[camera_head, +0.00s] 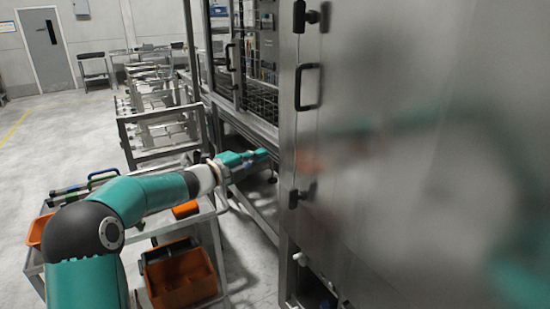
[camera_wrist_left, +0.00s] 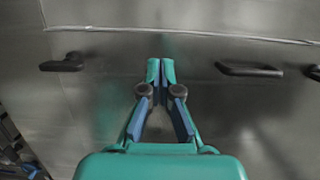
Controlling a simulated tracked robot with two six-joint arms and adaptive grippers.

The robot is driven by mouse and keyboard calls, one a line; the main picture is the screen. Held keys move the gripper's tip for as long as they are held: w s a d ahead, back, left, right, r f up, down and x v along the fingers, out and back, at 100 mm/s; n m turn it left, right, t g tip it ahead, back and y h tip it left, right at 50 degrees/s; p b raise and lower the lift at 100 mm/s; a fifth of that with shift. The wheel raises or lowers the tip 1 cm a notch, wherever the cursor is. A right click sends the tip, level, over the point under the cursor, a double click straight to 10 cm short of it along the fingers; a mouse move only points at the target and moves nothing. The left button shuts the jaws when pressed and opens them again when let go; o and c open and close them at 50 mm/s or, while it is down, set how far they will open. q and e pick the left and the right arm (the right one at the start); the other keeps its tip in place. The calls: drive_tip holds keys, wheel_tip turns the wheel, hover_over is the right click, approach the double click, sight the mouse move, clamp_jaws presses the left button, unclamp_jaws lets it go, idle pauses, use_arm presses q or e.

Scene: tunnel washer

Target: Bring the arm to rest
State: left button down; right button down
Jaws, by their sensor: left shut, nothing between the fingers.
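My left arm (camera_head: 148,195) comes in from the lower left, teal with dark and white joints, and reaches out to the right. Its left gripper (camera_head: 264,154) is at the edge of the steel washer cabinet (camera_head: 420,90) in the head view. In the left wrist view the left gripper (camera_wrist_left: 160,66) is shut, its fingertips together with nothing between them. It points at the steel panel (camera_wrist_left: 240,130); whether it touches the panel I cannot tell. My right gripper is not in view.
The cabinet door has a black handle (camera_head: 308,87) and black latches. A cart with orange bins (camera_head: 180,278) stands under my left arm. Metal frame carts (camera_head: 160,135) stand behind it. Open floor (camera_head: 45,140) lies at the left, before a grey door (camera_head: 45,50).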

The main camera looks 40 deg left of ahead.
use_arm(q)
drive_tip(key=s+d+f+n+g+h, duration=0.1)
drive_tip(key=d+f+n+g+h, duration=0.2)
drive_tip(key=d+f, duration=1.2)
drive_tip(key=s+d+f+n+g, duration=0.25)
drive_tip(key=d+f+n, duration=0.25)
drive_tip(key=d+f, duration=0.9)
drive_tip(key=s+d+f+n+g, duration=0.2)
drive_tip(key=s+f+n+g, duration=0.1)
drive_tip(key=s+f, duration=0.35)
drive_tip(key=s+d+f+n+g, duration=0.2)
drive_tip(key=s+d+f+g, duration=0.1)
drive_tip(key=s+f, duration=0.4)
drive_tip(key=s+f+n+g+y, duration=0.1)
drive_tip(key=s+f+n+g, duration=0.1)
drive_tip(key=s, duration=0.6)
drive_tip(key=s+f+n+g+y, duration=0.1)
drive_tip(key=s+f+n+g, duration=0.2)
drive_tip(key=s+n, duration=0.4)
drive_tip(key=shift+s+f, duration=0.65)
drive_tip(key=shift+s, duration=0.2)
